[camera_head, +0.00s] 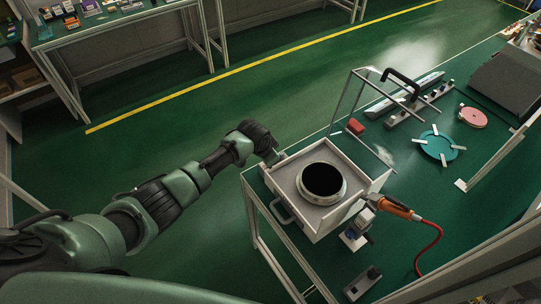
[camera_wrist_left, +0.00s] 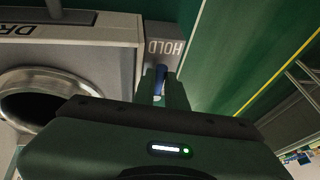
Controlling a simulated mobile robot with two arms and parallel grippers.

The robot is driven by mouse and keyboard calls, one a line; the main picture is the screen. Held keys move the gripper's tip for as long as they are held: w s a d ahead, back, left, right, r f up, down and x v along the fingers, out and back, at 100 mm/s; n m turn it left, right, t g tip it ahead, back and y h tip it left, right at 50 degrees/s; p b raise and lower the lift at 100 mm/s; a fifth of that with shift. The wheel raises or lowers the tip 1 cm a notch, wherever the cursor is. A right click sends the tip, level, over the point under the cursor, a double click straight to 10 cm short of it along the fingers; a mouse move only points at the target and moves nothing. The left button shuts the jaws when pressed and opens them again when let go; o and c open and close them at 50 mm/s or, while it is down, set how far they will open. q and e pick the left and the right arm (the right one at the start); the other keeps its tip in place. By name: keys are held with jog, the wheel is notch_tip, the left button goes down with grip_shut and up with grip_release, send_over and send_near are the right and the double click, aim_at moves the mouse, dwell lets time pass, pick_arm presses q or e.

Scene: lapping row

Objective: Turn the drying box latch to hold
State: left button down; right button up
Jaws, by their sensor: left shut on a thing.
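The drying box (camera_head: 291,176) is a pale square box at the corner of the green bench, with a round dark opening in its top. Its edge also shows in the left wrist view (camera_wrist_left: 95,58), with part of its lettering. A grey plate marked HOLD (camera_wrist_left: 165,48) sits at the box's corner. The latch (camera_wrist_left: 160,78) is a small blue lever just below that word, pointing towards it. My right gripper is not in view.
A metal frame with a black handle (camera_head: 402,82) stands behind the box. An orange tool (camera_head: 395,207) with a red hose is close on the right. A teal disc (camera_head: 436,147) and a pink disc (camera_head: 473,117) lie farther right. The floor left of the bench is clear.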

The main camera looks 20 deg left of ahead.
pick_arm(q)
jog(key=c, duration=1.5)
grip_release()
jog(key=shift+o, duration=0.2)
jog(key=shift+d+f, duration=0.1)
